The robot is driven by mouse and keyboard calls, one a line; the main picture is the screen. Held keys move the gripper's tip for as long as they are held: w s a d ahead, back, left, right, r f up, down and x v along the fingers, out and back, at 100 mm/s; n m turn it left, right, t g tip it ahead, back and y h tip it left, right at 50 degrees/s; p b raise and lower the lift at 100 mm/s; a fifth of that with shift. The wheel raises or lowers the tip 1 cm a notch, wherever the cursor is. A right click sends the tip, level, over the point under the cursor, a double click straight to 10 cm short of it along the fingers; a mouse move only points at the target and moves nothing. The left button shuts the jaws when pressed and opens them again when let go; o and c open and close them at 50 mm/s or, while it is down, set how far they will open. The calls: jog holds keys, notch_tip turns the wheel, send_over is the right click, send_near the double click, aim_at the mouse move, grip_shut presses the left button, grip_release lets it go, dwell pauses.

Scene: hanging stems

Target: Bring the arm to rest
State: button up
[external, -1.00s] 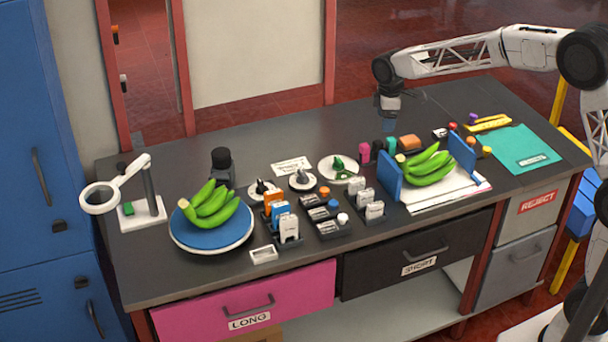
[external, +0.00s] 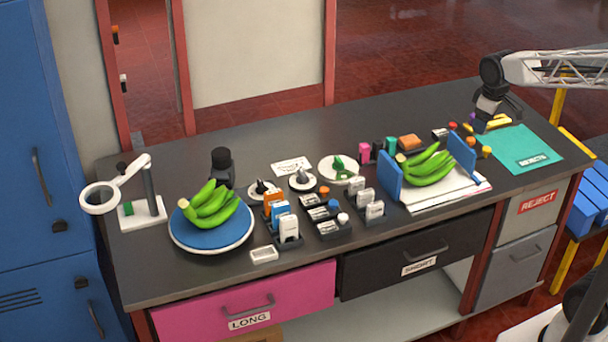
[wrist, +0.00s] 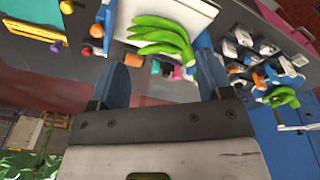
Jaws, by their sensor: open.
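My gripper (external: 492,117) hangs over the right end of the dark workbench (external: 300,135), near the teal mat. It is empty, with nothing between its fingers. In the wrist view my gripper (wrist: 160,78) shows its two fingers spread apart. A green banana bunch (external: 428,165) sits between two blue upright plates toward the right of the bench. It also shows beyond the fingers in the wrist view (wrist: 165,38). Another green banana bunch (external: 211,204) lies on a round blue plate (external: 205,240) at the left.
A teal mat (external: 527,150) lies at the bench's right end, with a yellow tool and small coloured items beside it. Small holders and boxes (external: 325,210) crowd the middle. A white ring lamp (external: 100,198) stands at the left. The back strip of the bench is clear.

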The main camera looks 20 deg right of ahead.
jog(key=s+d+f+m, duration=0.2)
jog(key=s+d+m, duration=0.1)
jog(key=s, duration=0.9)
jog(key=s+d+f+m+t, duration=0.1)
jog(key=s+d, duration=0.4)
jog(key=s, duration=0.6)
jog(key=f+m, duration=0.1)
jog(key=m, duration=0.1)
jog(key=shift+s+d+f+m, duration=0.15)
jog(key=shift+s+d+m, duration=0.25)
